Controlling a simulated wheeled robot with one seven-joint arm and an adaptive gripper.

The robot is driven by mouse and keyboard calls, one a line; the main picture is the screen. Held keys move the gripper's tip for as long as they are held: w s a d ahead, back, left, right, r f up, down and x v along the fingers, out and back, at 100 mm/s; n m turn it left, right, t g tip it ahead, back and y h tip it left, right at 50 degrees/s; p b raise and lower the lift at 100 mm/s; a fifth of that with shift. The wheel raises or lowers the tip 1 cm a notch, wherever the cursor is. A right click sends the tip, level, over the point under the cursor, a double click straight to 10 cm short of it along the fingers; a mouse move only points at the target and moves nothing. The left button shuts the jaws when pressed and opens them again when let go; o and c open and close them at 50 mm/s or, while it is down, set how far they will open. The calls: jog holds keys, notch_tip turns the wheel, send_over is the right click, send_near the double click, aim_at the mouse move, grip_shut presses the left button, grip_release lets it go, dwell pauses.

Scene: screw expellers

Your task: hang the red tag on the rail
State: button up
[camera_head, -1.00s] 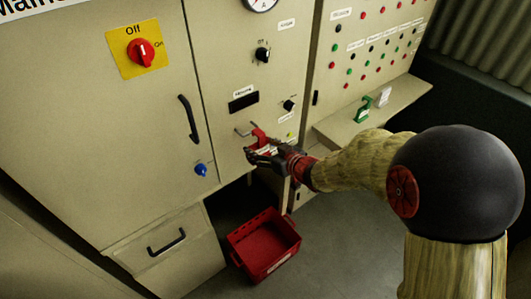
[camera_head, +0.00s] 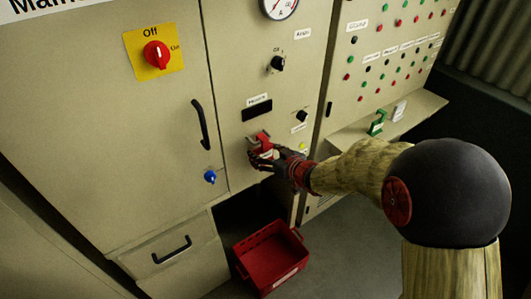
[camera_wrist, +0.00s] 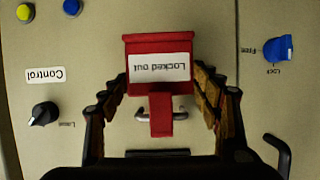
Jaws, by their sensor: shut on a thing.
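The red tag (camera_wrist: 160,55) carries a white "Locked out" label, upside down in the wrist view. In the head view the tag (camera_head: 264,142) is at the cabinet front. My gripper (camera_wrist: 162,80) is shut on the tag, with a finger on each side of it; it also shows in the head view (camera_head: 262,157). The small metal rail (camera_wrist: 181,117) sticks out of the panel. The tag's narrow hook end overlaps the middle of the rail in the wrist view, with a rail end showing on each side. I cannot tell whether they touch.
A black knob (camera_wrist: 44,114) and a blue knob (camera_wrist: 279,49) flank the rail. A black door handle (camera_head: 200,124) is to the left. A red bin (camera_head: 271,258) stands on the floor below. A shelf (camera_head: 350,138) holding a green padlock-like item (camera_head: 377,123) is to the right.

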jog(key=o, duration=1.2)
jog(key=shift+o, duration=0.2)
